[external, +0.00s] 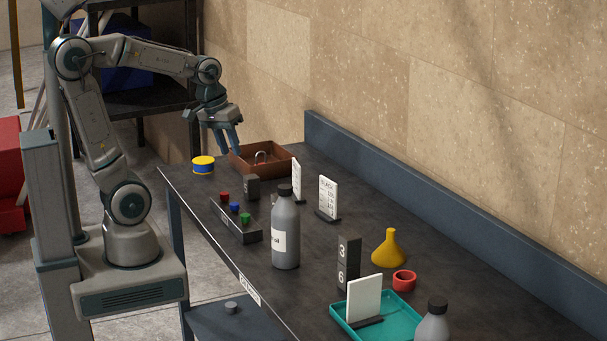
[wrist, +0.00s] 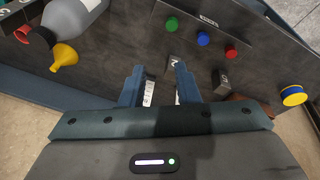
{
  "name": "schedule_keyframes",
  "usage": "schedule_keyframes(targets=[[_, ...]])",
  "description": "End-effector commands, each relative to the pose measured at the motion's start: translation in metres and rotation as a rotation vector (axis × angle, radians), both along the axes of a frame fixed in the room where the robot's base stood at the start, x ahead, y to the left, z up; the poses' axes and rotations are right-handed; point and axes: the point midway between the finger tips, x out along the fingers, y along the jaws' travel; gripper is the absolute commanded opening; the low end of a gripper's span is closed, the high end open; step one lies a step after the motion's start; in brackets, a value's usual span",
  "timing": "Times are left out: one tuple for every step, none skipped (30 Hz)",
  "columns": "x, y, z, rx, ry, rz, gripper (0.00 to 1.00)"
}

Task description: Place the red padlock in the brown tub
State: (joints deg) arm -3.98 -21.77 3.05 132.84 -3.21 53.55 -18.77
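The brown tub (external: 284,168) stands at the far end of the dark bench in the external view. A padlock (external: 260,157) is inside it; its pale shackle stands above a small reddish body that is mostly hidden by the tub wall. My gripper (external: 229,151) is above and just left of the tub, pointing down, with its fingers apart and nothing between them. In the wrist view, my gripper (wrist: 161,72) also shows open and empty. Only a sliver of the tub (wrist: 238,97) shows there behind my gripper body, and the padlock is hidden.
A blue-and-yellow tin (external: 203,165) stands left of the tub. Nearer are a button box (external: 237,222), a grey bottle (external: 286,235), white sign cards (external: 328,196), a numbered block (external: 348,262), a yellow funnel (external: 389,250), a red ring (external: 404,280) and a teal tray (external: 400,318).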

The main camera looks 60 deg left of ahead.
Motion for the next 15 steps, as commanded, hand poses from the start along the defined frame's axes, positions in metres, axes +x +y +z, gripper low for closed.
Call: schedule_keyframes(targets=[[-0.016,-0.009,-0.005,0.036,-0.011,-0.103,0.29],[-0.024,-0.013,-0.007,0.057,-0.016,-0.16,0.29],[-0.033,-0.017,-0.011,0.082,-0.022,-0.229,0.29],[-0.038,-0.019,-0.014,0.099,-0.025,-0.275,0.29],[-0.043,-0.021,-0.016,0.114,-0.027,-0.315,0.29],[-0.049,-0.023,-0.019,0.132,-0.032,-0.359,0.29],[-0.052,-0.024,-0.021,0.141,-0.033,-0.385,0.29],[-0.055,-0.025,-0.022,0.15,-0.036,-0.406,0.29],[-0.057,-0.026,-0.023,0.158,-0.036,-0.428,0.29],[-0.058,-0.026,-0.024,0.162,-0.036,-0.438,0.29],[-0.059,-0.027,-0.025,0.165,-0.036,-0.445,0.29],[-0.06,-0.027,-0.025,0.166,-0.036,-0.45,0.29],[-0.06,-0.027,-0.025,0.167,-0.036,-0.451,0.29],[-0.059,-0.027,-0.025,0.167,-0.036,-0.451,0.29],[-0.059,-0.027,-0.025,0.166,-0.036,-0.45,0.29]])
